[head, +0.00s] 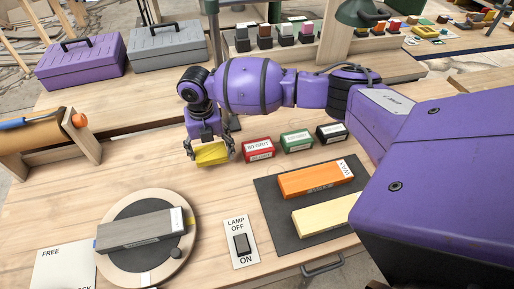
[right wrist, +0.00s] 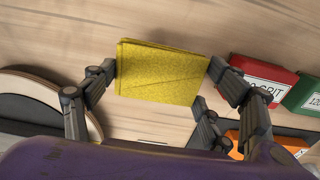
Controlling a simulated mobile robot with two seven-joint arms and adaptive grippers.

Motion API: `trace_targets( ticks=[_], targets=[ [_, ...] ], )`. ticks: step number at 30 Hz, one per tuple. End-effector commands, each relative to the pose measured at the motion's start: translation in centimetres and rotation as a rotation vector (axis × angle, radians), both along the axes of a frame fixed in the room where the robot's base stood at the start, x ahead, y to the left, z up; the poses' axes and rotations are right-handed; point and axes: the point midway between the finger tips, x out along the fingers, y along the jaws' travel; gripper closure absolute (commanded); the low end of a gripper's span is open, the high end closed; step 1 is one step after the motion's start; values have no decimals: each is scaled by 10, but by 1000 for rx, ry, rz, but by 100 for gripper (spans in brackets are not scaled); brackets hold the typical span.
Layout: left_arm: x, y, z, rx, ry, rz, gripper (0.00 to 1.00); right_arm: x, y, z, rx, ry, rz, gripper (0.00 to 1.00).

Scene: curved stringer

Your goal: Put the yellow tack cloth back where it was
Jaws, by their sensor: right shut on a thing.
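The yellow tack cloth (head: 212,154) is a folded pad, held above the workbench to the left of the red grit box. My right gripper (head: 210,152) is shut on it. In the right wrist view the cloth (right wrist: 160,72) sits between the fingers of the gripper (right wrist: 162,80), with wood bench top behind it. I cannot tell exactly how far the cloth is above the bench. My left gripper is not in view.
Red (head: 258,149), green (head: 297,141) and black (head: 331,133) boxes stand in a row right of the cloth. A dark mat (head: 283,215) holds orange and cream blocks. A round turntable (head: 117,262) bears a grey block. A lamp switch plate (head: 240,258) lies at front. Bare bench lies left of the gripper.

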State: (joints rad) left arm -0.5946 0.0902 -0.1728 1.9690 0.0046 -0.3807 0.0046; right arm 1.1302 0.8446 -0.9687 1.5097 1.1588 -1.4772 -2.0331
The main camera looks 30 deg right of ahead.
Motion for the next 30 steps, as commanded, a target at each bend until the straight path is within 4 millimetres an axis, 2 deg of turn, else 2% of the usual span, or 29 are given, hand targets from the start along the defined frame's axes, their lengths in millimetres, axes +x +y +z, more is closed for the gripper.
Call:
trace_targets(
  ticks=[3,9,20,21,24,25,30],
  targets=[
    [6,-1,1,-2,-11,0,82,6,-2,-8,0,-2,1,47],
    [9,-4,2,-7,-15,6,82,5,-2,-34,-1,-3,1,47],
    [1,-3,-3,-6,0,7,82,5,-2,-38,0,-3,1,47],
    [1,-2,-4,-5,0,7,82,5,-2,-39,0,-3,1,21],
    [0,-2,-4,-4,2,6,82,5,-2,-38,0,-4,1,8],
    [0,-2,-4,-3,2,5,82,5,-2,-37,0,-4,1,4],
    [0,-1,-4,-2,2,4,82,5,-2,-37,0,-4,1,4]
  ],
)
